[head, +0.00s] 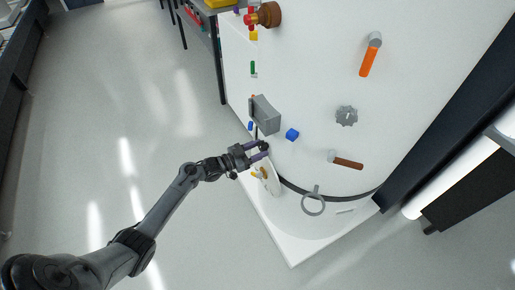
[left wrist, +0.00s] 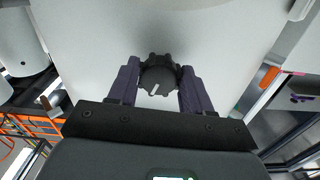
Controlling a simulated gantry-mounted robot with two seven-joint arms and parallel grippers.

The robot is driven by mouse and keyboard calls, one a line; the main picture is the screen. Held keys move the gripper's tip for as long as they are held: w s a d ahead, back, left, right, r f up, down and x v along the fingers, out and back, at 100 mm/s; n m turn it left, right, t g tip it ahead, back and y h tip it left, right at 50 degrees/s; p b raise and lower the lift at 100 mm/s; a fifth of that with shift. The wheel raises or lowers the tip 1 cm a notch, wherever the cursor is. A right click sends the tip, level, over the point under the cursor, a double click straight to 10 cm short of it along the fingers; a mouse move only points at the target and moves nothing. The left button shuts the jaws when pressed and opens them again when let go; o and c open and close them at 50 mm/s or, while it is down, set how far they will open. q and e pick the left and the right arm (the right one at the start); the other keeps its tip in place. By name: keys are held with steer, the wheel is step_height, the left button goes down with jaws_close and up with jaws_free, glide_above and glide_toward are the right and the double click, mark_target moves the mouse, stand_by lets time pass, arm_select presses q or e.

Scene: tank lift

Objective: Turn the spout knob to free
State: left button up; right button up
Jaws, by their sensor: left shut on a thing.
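A dark, lobed knob (left wrist: 158,72) with a white pointer mark sits on a pale surface in the left wrist view. The mark slants up to the right. My left gripper (left wrist: 158,88) has one purple finger on each side of the knob and is shut on it. In the head view my left gripper (head: 261,150) reaches in from the left to the lower left side of the white tank (head: 310,85). The knob (head: 265,146) shows there only as a small dark shape between the fingertips, partly hidden. My right gripper is not in view.
The tank also carries a grey star knob (head: 347,115), an orange handle (head: 368,60), a brown handle (head: 347,162) and a grey ring (head: 313,204). The floor at left is clear.

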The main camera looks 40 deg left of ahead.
arm_select(q)
steer(key=shift+r+n+p, duration=0.2)
steer(key=shift+n+p, duration=0.1)
steer(key=shift+n, duration=0.1)
steer(key=shift+f+n, duration=0.2)
steer(key=shift+n, duration=0.1)
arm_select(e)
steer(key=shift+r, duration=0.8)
arm_select(q)
steer(key=o, duration=1)
steer(key=shift+o, duration=0.2)
steer(key=shift+s+a, duration=0.2)
steer(key=shift+s, duration=0.35)
steer(key=p+v, duration=0.2)
steer(key=v, duration=0.7)
steer(key=shift+s+p, duration=0.35)
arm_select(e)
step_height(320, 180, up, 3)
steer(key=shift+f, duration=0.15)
